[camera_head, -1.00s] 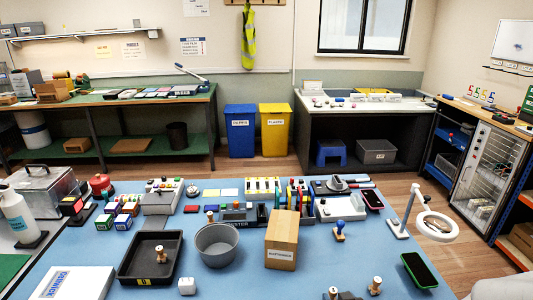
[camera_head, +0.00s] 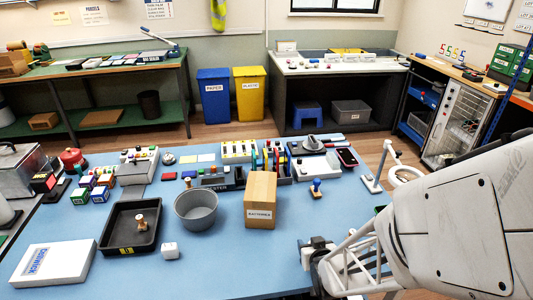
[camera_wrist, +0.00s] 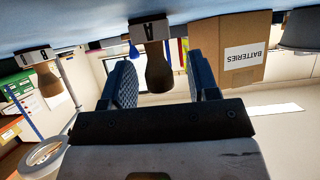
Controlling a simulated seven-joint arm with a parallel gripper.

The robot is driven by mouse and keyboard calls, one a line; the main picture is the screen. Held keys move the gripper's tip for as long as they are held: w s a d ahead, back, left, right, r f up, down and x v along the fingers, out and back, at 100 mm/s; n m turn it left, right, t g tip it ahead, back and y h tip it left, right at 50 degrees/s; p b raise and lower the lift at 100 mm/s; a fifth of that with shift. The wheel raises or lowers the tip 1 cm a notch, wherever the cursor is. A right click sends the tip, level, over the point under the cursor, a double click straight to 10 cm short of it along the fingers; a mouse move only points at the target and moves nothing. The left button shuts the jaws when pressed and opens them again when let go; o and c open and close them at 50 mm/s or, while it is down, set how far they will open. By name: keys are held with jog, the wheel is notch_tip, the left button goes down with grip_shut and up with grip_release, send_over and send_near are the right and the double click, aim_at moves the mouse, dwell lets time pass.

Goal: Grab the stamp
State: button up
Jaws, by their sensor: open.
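In the wrist view, which is upside down, a stamp (camera_wrist: 152,62) with a brown wooden handle and a light block marked "A" stands on the blue table. Its handle appears between the two blue padded fingers of my gripper (camera_wrist: 161,76), which is open and not seen touching it. A second stamp (camera_wrist: 47,80) of similar look stands to the left. In the head view, my gripper (camera_head: 318,256) is low over the table's front right, and my arm hides much there. A blue-handled stamp (camera_head: 316,188) stands farther back, and a wooden one (camera_head: 141,223) is in the black tray (camera_head: 112,248).
A cardboard box (camera_head: 260,207) labelled "BATTERIES" stands behind and left of my gripper, and beside the fingers in the wrist view (camera_wrist: 230,65). Blue table (camera_head: 235,265) is clear left of my gripper.

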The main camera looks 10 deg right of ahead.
jog(key=shift+c, duration=0.3)
jog(key=c, duration=0.9)
jog(key=shift+r, duration=0.2)
jog(key=shift+c, duration=0.2)
jog(key=shift+r, duration=0.5)
notch_tip(320, 180, up, 2)
jog(key=shift+r, duration=0.1)
jog(key=s+a+r, duration=0.1)
jog(key=s, duration=1.3)
jog(key=shift+s+a+r, duration=0.15)
jog(key=shift+s+r, duration=0.05)
jog(key=shift+s, duration=0.3)
jog(key=shift+s, duration=0.45)
